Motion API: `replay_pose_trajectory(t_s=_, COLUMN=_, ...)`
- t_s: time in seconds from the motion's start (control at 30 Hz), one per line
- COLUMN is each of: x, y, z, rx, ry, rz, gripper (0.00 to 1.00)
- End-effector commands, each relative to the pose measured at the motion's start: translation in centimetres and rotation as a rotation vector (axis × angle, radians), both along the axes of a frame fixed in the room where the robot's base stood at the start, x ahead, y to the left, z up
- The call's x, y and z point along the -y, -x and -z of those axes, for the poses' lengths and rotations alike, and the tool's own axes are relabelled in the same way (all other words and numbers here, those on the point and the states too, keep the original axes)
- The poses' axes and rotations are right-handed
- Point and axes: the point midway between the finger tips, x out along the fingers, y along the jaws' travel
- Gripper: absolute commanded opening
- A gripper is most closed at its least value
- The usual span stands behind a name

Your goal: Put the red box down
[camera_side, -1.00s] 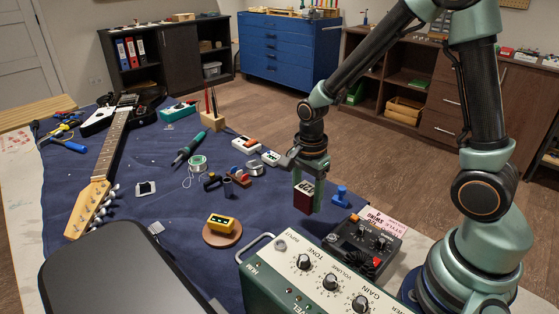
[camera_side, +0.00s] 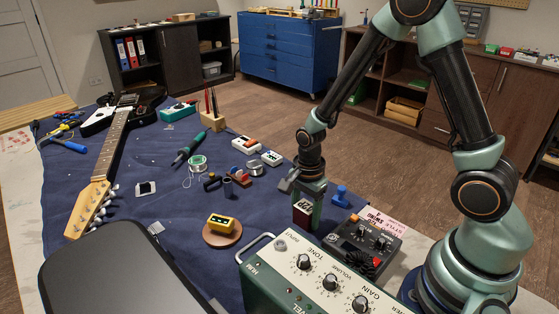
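The red box (camera_side: 302,219), dark red with a black and white pattern near its top, is upright between the fingers of my gripper (camera_side: 309,209). The green finger on the right side shows beside it, and my gripper is shut on it. The box is low over the blue mat (camera_side: 270,214), behind the green amplifier. I cannot tell whether its bottom touches the mat.
A blue stamp-like object (camera_side: 340,196) stands just right of the box, and a black pedal (camera_side: 365,244) lies to the right. The green amplifier (camera_side: 318,281) is in front. A yellow pedal on a round brown disc (camera_side: 221,239) is to the left.

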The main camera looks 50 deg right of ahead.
Motion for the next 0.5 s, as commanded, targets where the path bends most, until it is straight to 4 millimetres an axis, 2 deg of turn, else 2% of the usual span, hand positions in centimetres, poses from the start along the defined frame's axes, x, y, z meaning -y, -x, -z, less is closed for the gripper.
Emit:
replay_pose_trajectory(t_s=0.03, x=0.00, y=0.01, z=0.00, rx=0.000, ry=0.000, rz=0.000, gripper=0.83)
replay_pose_trajectory(t_s=0.07, x=0.00, y=0.01, z=-0.01, rx=0.000, ry=0.000, rz=0.000, gripper=0.90)
replay_pose_trajectory(t_s=0.37, x=0.00, y=-0.01, z=-0.06, rx=0.001, ry=0.000, rz=0.000, gripper=0.90)
replay_pose_trajectory(t_s=0.5, x=0.00, y=-0.09, z=-0.72, rx=0.004, ry=0.000, rz=0.000, gripper=0.90)
